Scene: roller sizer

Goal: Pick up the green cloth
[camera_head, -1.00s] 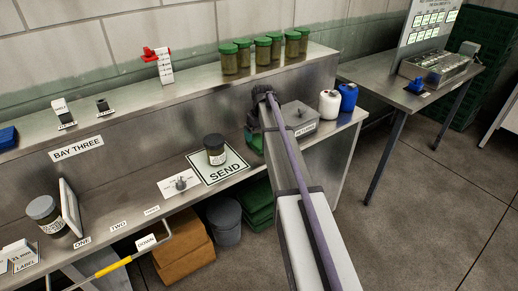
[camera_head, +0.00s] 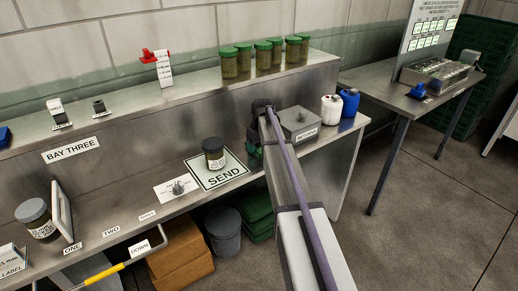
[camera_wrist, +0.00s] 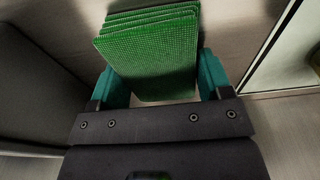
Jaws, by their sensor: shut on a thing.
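The green cloth (camera_wrist: 155,60) shows in the wrist view as a folded stack with a woven texture and several layered edges at the far end. My gripper (camera_wrist: 163,80) has its two teal fingers on either side of the cloth, shut on it. In the head view my gripper (camera_head: 259,135) is over the bench between the SEND mat and the grey metal box. A small green patch shows just below it there, but most of the cloth is hidden behind my arm.
The grey metal box (camera_head: 300,122) stands close to the right of my gripper, with white (camera_head: 329,109) and blue (camera_head: 348,103) jugs beyond. A dark jar (camera_head: 213,153) stands on the SEND mat (camera_head: 226,176) to the left. Green-lidded jars (camera_head: 262,55) line the upper shelf.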

